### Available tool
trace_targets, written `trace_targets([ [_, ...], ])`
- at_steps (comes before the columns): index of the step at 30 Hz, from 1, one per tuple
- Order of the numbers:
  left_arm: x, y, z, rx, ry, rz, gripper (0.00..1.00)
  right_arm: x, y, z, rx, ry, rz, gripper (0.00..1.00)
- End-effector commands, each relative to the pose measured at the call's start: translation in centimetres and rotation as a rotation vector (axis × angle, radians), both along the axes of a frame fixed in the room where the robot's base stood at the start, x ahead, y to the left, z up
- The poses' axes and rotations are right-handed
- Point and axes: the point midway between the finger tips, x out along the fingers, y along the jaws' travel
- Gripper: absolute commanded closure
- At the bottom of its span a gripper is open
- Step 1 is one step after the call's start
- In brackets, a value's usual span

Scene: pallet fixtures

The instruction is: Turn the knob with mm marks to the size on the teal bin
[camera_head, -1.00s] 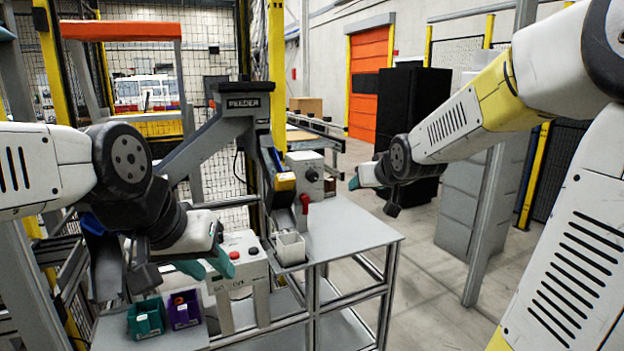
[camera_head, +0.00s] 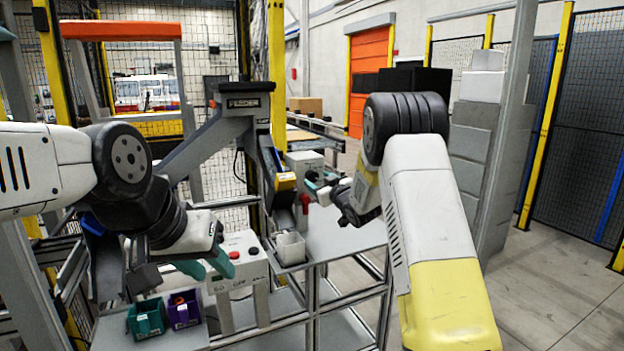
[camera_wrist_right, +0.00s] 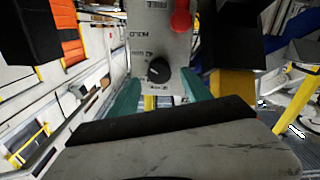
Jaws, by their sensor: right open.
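The teal bin (camera_head: 146,318) stands at the lower left in the head view; its label is too small to read. A black knob (camera_wrist_right: 158,70) sits on a grey box face in the right wrist view, with marks around it that I cannot read as mm sizes. My right gripper (camera_head: 318,188) is open in front of this box, its teal fingers either side of the knob in the wrist view (camera_wrist_right: 161,84), with no clear contact. In the head view the arm and gripper hide the knob. My left gripper (camera_head: 214,274) hangs above the bins, fingers apart and empty.
A purple bin (camera_head: 184,311) stands beside the teal one. A red handle (camera_head: 305,202) is close to my right gripper, above a white open container (camera_head: 290,247). The grey table (camera_head: 345,235) is mostly bare.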

Motion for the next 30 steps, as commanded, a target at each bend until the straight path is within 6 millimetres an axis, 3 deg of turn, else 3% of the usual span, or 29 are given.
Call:
trace_targets([
  [7,0.0,0.0,0.0,0.000,0.000,0.000,0.64,2.9,1.2,0.0,0.000,0.000,0.000,0.43],
  [17,0.0,0.0,0.0,0.000,0.000,0.000,0.64,3.4,1.4,0.0,0.002,0.001,-0.001,0.43],
  [26,0.0,0.0,0.0,0.000,0.000,0.000,0.64,3.4,1.4,0.0,0.001,0.001,-0.001,0.98],
  [30,0.0,0.0,0.0,0.000,0.000,0.000,0.64,3.4,1.4,0.0,-0.001,0.000,-0.001,1.00],
])
